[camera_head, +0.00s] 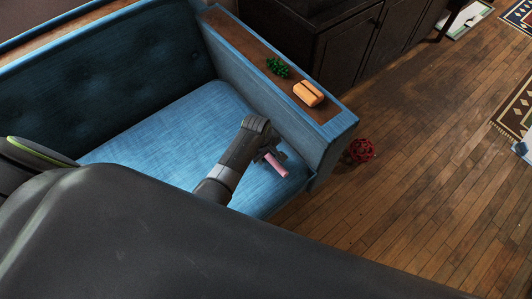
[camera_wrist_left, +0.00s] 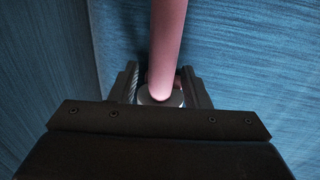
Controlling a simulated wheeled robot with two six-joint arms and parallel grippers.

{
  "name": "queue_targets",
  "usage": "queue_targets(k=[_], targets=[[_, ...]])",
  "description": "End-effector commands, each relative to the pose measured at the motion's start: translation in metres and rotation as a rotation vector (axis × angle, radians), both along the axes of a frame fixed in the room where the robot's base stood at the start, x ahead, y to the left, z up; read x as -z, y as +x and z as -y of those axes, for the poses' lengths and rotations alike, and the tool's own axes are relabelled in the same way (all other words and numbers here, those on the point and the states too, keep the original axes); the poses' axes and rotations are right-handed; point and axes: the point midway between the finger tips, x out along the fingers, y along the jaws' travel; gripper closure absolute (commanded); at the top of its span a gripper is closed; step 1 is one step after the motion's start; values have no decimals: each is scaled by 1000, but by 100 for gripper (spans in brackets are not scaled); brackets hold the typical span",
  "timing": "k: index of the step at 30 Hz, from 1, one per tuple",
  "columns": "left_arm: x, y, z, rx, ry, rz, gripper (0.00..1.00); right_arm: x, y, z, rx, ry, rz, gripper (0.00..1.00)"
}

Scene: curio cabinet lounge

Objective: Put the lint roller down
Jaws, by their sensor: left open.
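The lint roller shows as a pink handle (camera_head: 277,166) on the blue sofa seat, near the seat's front right corner. In the left wrist view the pink handle (camera_wrist_left: 167,45) runs from the top edge down to between the fingers, with a pale round part by its lower end. My left gripper (camera_head: 268,153) is low over the seat at the roller. Its fingers (camera_wrist_left: 165,88) are open, one on each side of the roller. Whether they touch it I cannot tell. My right gripper is not in view.
The sofa armrest (camera_head: 237,37) has a wooden top bearing a green object (camera_head: 278,67) and an orange block-like object (camera_head: 308,93). A red object (camera_head: 359,151) lies on the wooden floor (camera_head: 420,170) beside the sofa. A dark cabinet (camera_head: 345,45) stands behind. The seat left of my gripper is clear.

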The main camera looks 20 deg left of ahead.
Motion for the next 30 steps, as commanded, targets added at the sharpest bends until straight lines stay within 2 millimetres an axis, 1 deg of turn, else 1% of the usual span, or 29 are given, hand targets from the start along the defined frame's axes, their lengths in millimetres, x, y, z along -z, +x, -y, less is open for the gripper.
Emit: queue_targets(k=[4, 7, 9, 11, 22, 25, 30], targets=[[-2, 0, 0, 0, 0, 1, 57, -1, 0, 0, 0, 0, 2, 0], [-8, 0, 0, 0, 0, 1, 57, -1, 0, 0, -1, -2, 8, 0], [-13, -1, -1, 0, 0, 0, 57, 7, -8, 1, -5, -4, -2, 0], [-20, -2, -1, 0, 0, 2, 57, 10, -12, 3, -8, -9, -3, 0], [-65, -9, -5, 0, 0, 1, 57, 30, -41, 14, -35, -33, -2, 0], [-86, -12, -7, 0, -1, 3, 57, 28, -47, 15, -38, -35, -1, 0], [-110, -16, -9, 0, 0, 2, 57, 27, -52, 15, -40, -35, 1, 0]])
